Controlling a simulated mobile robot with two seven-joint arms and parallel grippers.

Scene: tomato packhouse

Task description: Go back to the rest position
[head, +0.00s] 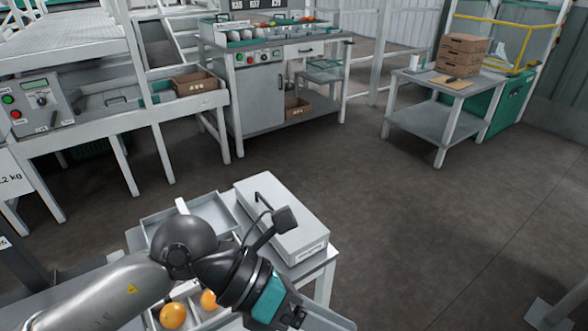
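My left arm comes in from the lower left and bends over a small table (318,273). My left gripper (297,315) is cut off by the bottom edge of the head view. Only the part just past the teal band shows, and its fingertips are out of frame, so I cannot tell whether it is open, shut or holding anything. My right arm and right gripper are not in view.
On the small table are a pale grey box (284,226), a divided tray (152,226) and orange tomatoes (172,315), partly hidden by my arm. A workbench (262,103), a grading line (98,137) and a side table (434,118) stand beyond. The floor (430,215) is clear.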

